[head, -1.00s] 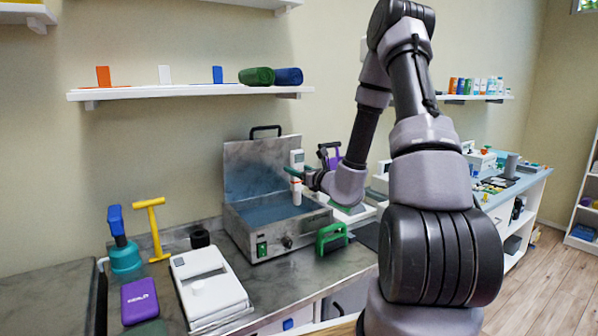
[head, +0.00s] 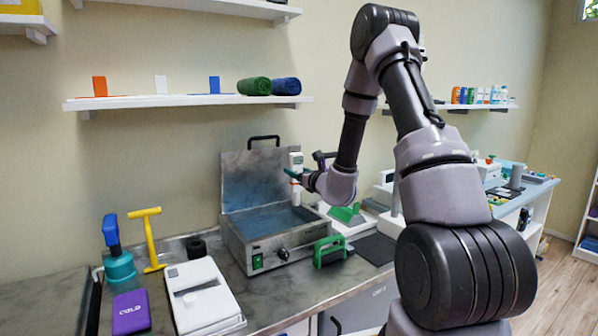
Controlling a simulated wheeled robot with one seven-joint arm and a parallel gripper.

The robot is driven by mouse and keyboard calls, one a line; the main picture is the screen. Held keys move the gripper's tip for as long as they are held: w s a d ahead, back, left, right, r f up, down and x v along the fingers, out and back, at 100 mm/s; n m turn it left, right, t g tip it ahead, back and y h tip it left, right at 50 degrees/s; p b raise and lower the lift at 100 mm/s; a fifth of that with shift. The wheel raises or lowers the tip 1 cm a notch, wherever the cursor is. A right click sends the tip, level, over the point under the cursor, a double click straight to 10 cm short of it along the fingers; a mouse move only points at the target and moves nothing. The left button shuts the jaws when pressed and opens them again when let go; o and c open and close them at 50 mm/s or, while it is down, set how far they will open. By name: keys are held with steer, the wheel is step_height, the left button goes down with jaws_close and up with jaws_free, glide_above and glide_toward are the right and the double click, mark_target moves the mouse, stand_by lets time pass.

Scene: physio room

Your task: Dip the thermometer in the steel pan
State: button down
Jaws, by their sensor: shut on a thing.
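The steel pan (head: 288,258) is a box-shaped bath on the counter, with blue liquid inside and its hinged lid (head: 235,180) standing open at the back. The thermometer (head: 296,160) is a white upright stick with a small display at its top and a red band lower down. My gripper (head: 294,174) is shut on it, with dark green fingertips across its middle. The thermometer's lower end shows over the right part of the pan's opening. It seems to be above the liquid, but the exact height is hard to tell.
A green-handled block (head: 329,252) stands at the pan's front right. To the left are a white device (head: 203,292), a purple cold pack (head: 131,312), a teal tool with blue handle (head: 119,265) and a yellow T-shaped tool (head: 150,238). A wall shelf (head: 190,100) hangs above.

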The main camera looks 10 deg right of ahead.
mark_target(298, 203)
steer(key=shift+f, duration=5.55)
steer(key=shift+r, duration=6.05)
